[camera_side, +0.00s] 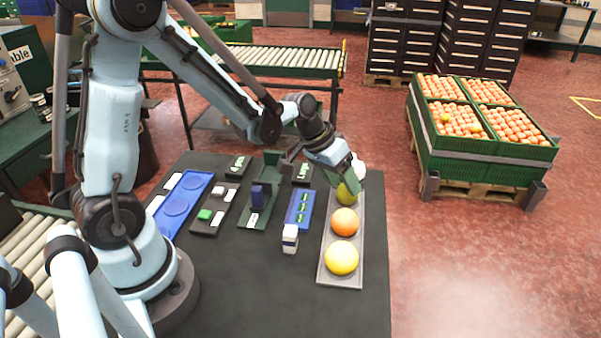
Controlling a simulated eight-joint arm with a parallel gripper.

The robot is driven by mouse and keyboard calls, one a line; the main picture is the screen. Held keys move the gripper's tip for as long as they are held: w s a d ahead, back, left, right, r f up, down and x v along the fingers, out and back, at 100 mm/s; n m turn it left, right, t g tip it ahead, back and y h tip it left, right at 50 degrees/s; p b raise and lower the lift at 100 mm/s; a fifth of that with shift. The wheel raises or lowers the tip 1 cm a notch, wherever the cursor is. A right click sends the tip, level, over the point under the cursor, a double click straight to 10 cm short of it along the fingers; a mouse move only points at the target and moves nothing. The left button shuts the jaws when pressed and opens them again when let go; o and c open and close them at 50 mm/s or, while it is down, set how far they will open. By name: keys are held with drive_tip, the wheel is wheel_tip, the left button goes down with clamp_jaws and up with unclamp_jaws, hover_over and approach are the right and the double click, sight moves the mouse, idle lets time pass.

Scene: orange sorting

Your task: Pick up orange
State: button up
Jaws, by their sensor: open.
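An orange (344,221) sits in a long grey tray (327,262) on the dark table. It is the middle one of the round things in the near part of the tray. A yellow fruit (341,258) lies in front of it, and a yellow-green fruit (345,194) lies behind it, partly hidden by my gripper. A white round thing (358,168) shows at the far end. My gripper (342,196) is open, pointing down around or beside the yellow-green fruit; I cannot tell which. It is just behind the orange and appears apart from it.
Left of the tray stand a blue panel (300,207), a small white block (290,238), a green stand (262,212) and a button panel (214,211). Green crates of oranges (493,147) stand on a pallet at the right. The table's front right is clear.

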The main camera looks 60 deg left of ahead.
drive_tip(key=shift+x, duration=1.05)
drive_tip(key=c, duration=0.7)
drive_tip(key=shift+r, duration=0.1)
